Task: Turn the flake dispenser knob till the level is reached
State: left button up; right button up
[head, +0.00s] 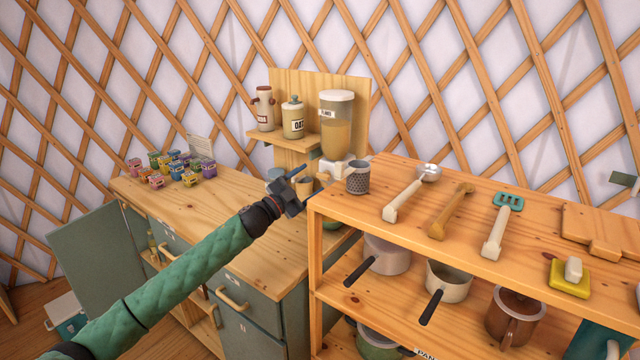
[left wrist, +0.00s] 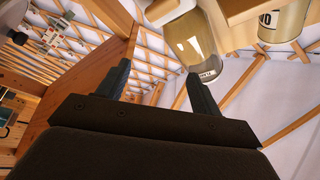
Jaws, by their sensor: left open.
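The flake dispenser (head: 337,130) is a clear canister with a white lid and tan contents, standing at the back of the counter by a wooden back panel. Its white lower part (head: 338,167) is partly hidden behind the patterned mug, and I cannot make out the knob clearly. My left gripper (head: 303,186) is open and empty, in front and to the left of the dispenser, apart from it. In the left wrist view the dispenser (left wrist: 190,42) shows upside down beyond the open fingers (left wrist: 157,86). My right gripper is not in view.
A patterned mug (head: 358,178) stands beside the shelf unit (head: 400,235), which holds utensils and pots close to my gripper's right. A tan cup (head: 304,190) is behind my gripper. Jars (head: 293,119) sit on a small shelf. Small tins (head: 172,166) stand on the left counter; its middle is clear.

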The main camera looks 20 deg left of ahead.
aim_at(322, 178)
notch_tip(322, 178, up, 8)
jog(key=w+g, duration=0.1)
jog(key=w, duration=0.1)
pick_arm(q)
jog(key=w+n+y, duration=0.2)
jog(key=n, duration=0.2)
jog(key=w+f+n+y+p, duration=0.1)
jog(key=w+n+y, duration=0.1)
jog(key=n, duration=0.2)
jog(key=w+f+n+y+p, duration=0.1)
jog(key=w+n+y, duration=0.1)
jog(key=n, duration=0.2)
jog(key=shift+w+d+f+n+g, duration=0.2)
jog(key=shift+w+d+n+g, duration=0.1)
jog(key=shift+d, duration=0.05)
jog(key=shift+p+x, duration=0.5)
jog(key=shift+x, duration=0.35)
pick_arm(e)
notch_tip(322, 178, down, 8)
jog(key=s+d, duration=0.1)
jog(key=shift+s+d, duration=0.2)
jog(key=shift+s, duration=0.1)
pick_arm(q)
jog(key=shift+f, duration=0.15)
jog(key=shift+c, duration=0.3)
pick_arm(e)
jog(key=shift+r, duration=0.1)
pick_arm(q)
jog(key=c, duration=0.9)
